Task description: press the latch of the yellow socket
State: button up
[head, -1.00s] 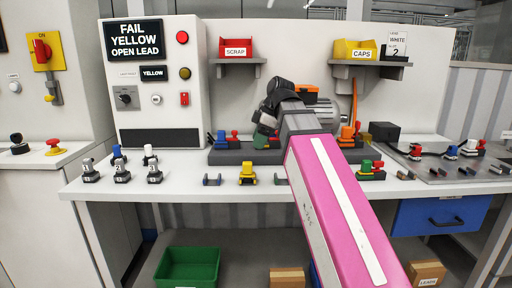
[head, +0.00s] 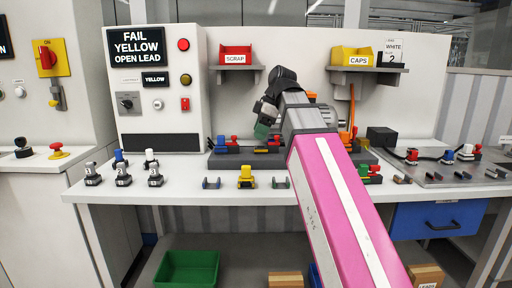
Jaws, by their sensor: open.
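A yellow socket (head: 246,177) stands upright near the front edge of the white bench, between two small low brackets; its latch is too small to make out. My gripper (head: 262,127) hangs over the bench above and behind the yellow socket, apart from it, in front of the dark fixture block. The gripper is small and dark here, with a greenish patch near its tip. It is open, and I see nothing held in it. My pink forearm reaches in from the lower right and hides part of the bench.
A tester panel (head: 136,48) reads "FAIL YELLOW OPEN LEAD". Blue and red connectors sit on the dark fixture block (head: 221,160). A red-green connector (head: 370,173) stands right of my arm.

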aim_at(277, 138)
jog(key=k+l, duration=0.25)
jog(key=k, duration=0.15)
jog(key=k+l, duration=0.3)
jog(key=k, duration=0.15)
